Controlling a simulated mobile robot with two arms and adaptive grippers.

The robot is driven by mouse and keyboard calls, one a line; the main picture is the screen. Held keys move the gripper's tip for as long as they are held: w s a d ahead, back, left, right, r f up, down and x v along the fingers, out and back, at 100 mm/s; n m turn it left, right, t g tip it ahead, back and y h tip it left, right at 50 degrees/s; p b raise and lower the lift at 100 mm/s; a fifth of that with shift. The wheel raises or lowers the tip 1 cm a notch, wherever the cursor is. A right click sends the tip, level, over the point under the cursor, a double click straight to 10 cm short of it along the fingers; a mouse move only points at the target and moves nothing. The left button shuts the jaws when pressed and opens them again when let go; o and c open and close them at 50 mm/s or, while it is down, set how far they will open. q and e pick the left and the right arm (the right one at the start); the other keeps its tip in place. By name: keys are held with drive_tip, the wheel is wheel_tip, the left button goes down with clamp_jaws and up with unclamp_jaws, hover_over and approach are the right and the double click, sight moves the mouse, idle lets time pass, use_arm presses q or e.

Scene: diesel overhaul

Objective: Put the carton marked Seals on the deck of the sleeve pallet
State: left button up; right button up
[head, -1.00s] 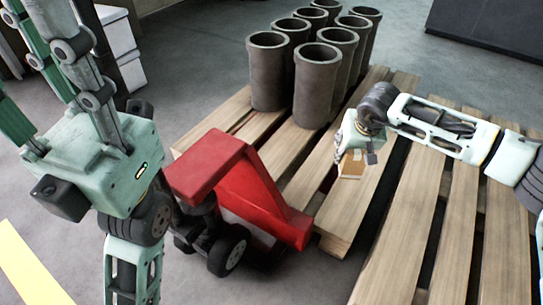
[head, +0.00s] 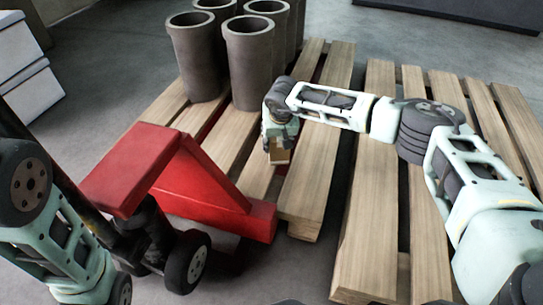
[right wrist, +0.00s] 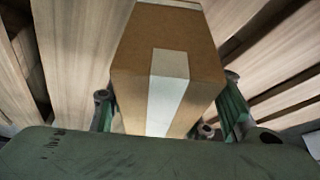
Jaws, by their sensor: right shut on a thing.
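A small brown carton (head: 280,155) with a pale tape strip is in my right gripper (head: 279,146), over the sleeve pallet (head: 318,150). In the right wrist view the carton (right wrist: 195,60) sits between the fingers, with deck boards behind it. No marking is readable on it. I cannot tell whether its underside touches the deck. Several dark grey sleeves (head: 251,65) stand upright at the pallet's far left part, beyond the carton. My left arm shows at the lower left, but its gripper is out of view.
A red pallet jack (head: 190,180) stands at the pallet's near left side. A second wooden pallet (head: 372,200) lies to the right across a narrow gap. White bins (head: 25,65) stand at the upper left. Bare boards surround the carton.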

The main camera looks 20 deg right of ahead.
drive_tip(key=shift+a+f, duration=0.4)
drive_tip(key=shift+a, duration=0.3)
wheel_tip(320, 180, down, 4)
drive_tip(key=b, duration=0.3)
drive_tip(key=shift+b, duration=0.4)
drive_tip(key=shift+r, duration=0.1)
drive_tip(key=o, duration=1.4)
drive_tip(key=shift+f, duration=0.2)
drive_tip(key=shift+c, duration=0.2)
drive_tip(key=shift+r, duration=0.15)
